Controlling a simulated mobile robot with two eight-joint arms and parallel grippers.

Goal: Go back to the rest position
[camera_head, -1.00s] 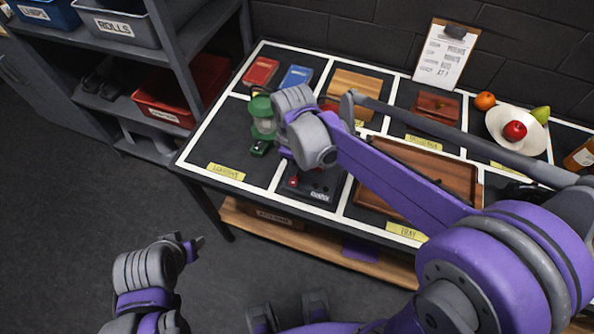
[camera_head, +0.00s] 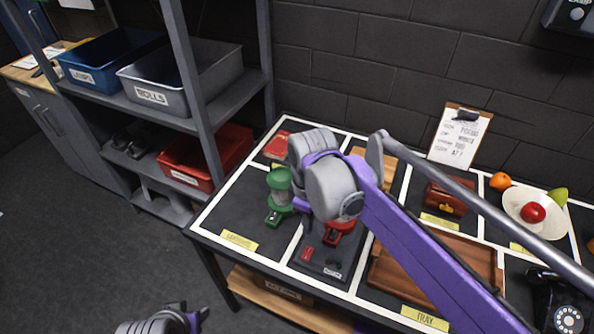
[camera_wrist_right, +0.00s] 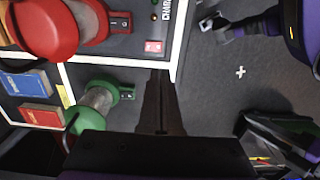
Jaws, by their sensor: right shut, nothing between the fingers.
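My right arm reaches in from the right over the table (camera_head: 213,225) in the head view, its wrist hanging above the lanterns and hiding its fingers. In the right wrist view my right gripper (camera_wrist_right: 160,82) is shut and empty, its dark fingers near the table edge. A green lantern (camera_head: 279,180) stands beside it on the table, and also shows in the wrist view (camera_wrist_right: 97,99). A red lantern (camera_head: 340,229) on the black charger (camera_head: 327,260) is partly hidden by my wrist. My left gripper (camera_head: 190,318) is low at the bottom edge, over the floor; its jaws are unclear.
The table also holds a wooden tray (camera_head: 420,268), a red-brown box (camera_head: 445,198), a white plate (camera_head: 528,222) with fruit, a clipboard (camera_head: 459,140) and a telephone (camera_head: 567,312). A shelf with bins (camera_head: 185,85) stands left. The floor (camera_head: 90,240) at left is clear.

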